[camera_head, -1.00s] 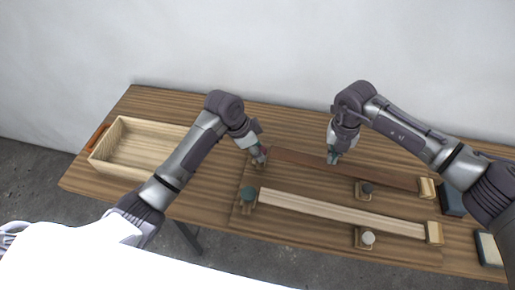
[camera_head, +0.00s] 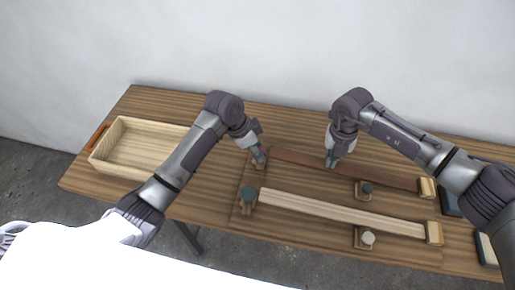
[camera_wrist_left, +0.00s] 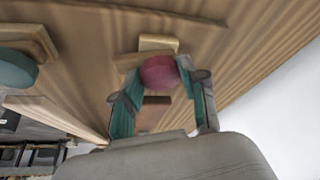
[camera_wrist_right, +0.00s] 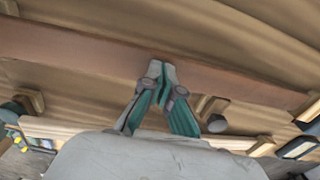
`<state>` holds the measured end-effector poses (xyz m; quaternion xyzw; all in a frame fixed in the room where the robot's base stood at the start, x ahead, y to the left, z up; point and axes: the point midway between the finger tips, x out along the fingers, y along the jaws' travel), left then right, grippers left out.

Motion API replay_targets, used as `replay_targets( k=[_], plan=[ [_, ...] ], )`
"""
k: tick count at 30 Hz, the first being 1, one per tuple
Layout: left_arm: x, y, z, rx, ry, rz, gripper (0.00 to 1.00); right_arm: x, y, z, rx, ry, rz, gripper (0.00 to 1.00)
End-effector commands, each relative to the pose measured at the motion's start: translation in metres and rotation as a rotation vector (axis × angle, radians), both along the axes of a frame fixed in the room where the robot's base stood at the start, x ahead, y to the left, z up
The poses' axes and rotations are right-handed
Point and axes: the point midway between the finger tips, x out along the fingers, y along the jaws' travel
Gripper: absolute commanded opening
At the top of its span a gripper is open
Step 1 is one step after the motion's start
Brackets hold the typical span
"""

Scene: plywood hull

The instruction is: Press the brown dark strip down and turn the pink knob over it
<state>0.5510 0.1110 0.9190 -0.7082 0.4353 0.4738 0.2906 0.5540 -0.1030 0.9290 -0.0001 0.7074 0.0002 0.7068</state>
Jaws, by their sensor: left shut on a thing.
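The brown dark strip (camera_head: 390,178) lies along the back of the board on the table and also crosses the right wrist view (camera_wrist_right: 90,48). The pink knob (camera_wrist_left: 159,72) is at the strip's left end, on a pale wooden block. In the head view it is mostly hidden by my left gripper (camera_head: 260,161). My left gripper (camera_wrist_left: 160,84) has its fingers on both sides of the knob and is shut on it. My right gripper (camera_head: 331,163) points down at the strip's middle. Its fingertips (camera_wrist_right: 158,70) are together over the strip and appear to touch it.
A pale strip (camera_head: 340,212) lies in front, with a teal knob (camera_head: 248,193) at its left end. A dark grey knob (camera_head: 366,187) and a white knob (camera_head: 368,238) stand on blocks nearby. An open wooden tray (camera_head: 105,143) is at the left.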

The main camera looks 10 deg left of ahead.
Motion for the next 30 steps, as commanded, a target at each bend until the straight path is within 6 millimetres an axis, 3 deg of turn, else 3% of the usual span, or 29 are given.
replay_targets(
  k=[30],
  plan=[
    [0.001, 0.001, 0.002, 0.0, -0.004, 0.002, 0.08, 0.0, -0.001, -0.021, -0.002, 0.001, -0.001, 0.0]
  ],
)
